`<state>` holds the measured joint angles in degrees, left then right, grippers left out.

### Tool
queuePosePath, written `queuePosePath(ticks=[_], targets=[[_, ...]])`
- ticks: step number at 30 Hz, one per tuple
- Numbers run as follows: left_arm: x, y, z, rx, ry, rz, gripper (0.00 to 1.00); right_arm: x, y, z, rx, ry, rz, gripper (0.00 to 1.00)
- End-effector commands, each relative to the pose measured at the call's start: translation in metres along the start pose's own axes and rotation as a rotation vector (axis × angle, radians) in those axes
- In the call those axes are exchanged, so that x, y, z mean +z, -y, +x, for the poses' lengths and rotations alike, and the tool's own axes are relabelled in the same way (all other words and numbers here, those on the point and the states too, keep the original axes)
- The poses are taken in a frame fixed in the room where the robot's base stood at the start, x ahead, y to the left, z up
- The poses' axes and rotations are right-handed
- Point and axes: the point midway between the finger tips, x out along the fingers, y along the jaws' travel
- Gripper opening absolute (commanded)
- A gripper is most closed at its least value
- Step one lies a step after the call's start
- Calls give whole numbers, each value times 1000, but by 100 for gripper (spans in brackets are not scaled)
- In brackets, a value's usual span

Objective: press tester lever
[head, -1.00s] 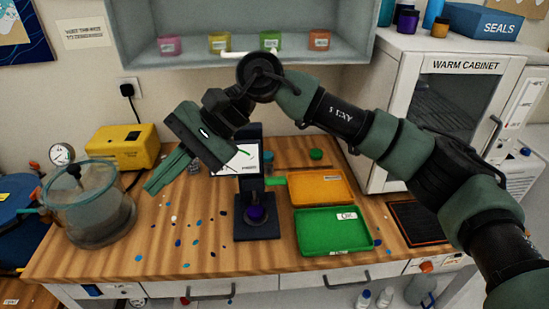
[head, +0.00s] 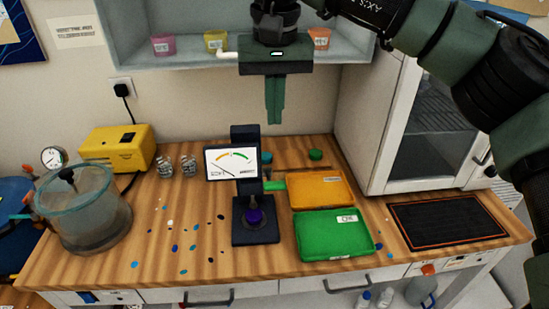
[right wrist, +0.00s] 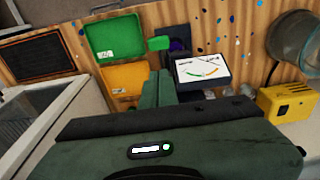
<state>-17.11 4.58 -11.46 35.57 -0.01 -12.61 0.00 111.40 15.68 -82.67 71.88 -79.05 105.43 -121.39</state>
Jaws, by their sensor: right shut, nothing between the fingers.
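The tester (head: 245,135) is a black stand on the wooden bench with a white dial face (head: 232,162). Its lever has a green handle (head: 275,185) sticking out to the right, and a purple piece (head: 255,215) sits on its base. In the right wrist view the green lever handle (right wrist: 160,43) shows just beyond my fingertips, beside the dial (right wrist: 203,70). My right gripper (head: 274,120) points down with its fingers together and empty, above and apart from the lever. Its fingers also show in the right wrist view (right wrist: 158,75). My left gripper is not in view.
An orange tray (head: 345,190) and a green tray (head: 310,250) lie right of the tester. The warm cabinet (head: 385,120) stands behind them, next to a black mat (head: 445,222). A glass pot (head: 90,215) is at left. The shelf (head: 185,50) hangs behind my gripper.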

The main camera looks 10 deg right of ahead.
Motion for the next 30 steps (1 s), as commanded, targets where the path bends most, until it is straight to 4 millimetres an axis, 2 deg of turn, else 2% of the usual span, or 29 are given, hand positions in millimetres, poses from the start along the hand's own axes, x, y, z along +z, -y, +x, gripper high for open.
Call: queuePosePath(ticks=[5, 18, 24, 30], targets=[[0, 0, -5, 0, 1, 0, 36, 0, -1, 19, 1, 4, 0, 0], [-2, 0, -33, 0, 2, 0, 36, 5, 0, 105, 1, 4, -2, 0], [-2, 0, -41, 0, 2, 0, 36, 17, 0, 126, -1, 1, 1, 0], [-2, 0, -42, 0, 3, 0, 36, 21, 0, 133, -1, 1, 1, 0]])
